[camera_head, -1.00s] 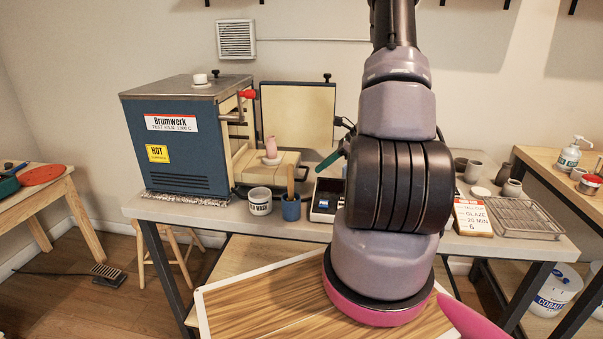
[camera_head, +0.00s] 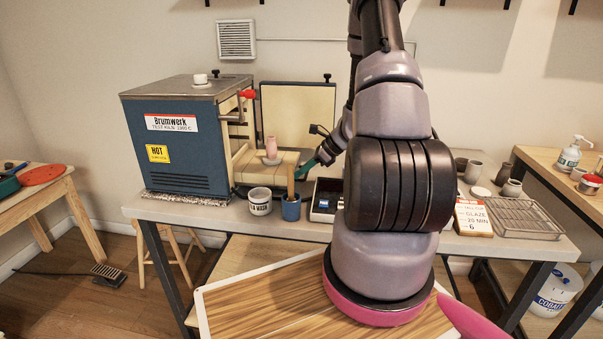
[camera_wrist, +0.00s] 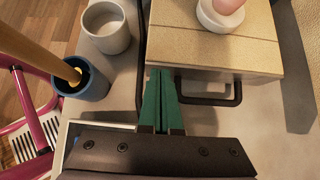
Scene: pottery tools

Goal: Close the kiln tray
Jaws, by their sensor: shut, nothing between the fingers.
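The kiln (camera_head: 180,165) is a blue box with a grey top at the left of the bench. Its pale tray (camera_head: 285,157) is pulled out to the right of the box. It carries a pink vase (camera_head: 271,147) on a white disc. The wrist view shows the tray's pale top (camera_wrist: 170,22) and its dark front handle (camera_wrist: 225,100). My gripper (camera_head: 303,171) is at the tray's front end, its green fingers shut and empty.
The kiln door (camera_head: 300,115) stands open behind the tray. A grey cup (camera_head: 260,202) and a blue cup with a wooden stick (camera_head: 291,208) stand in front of it. An open box (camera_head: 325,200) lies to the right. A wire rack (camera_head: 525,218) is at the bench's right.

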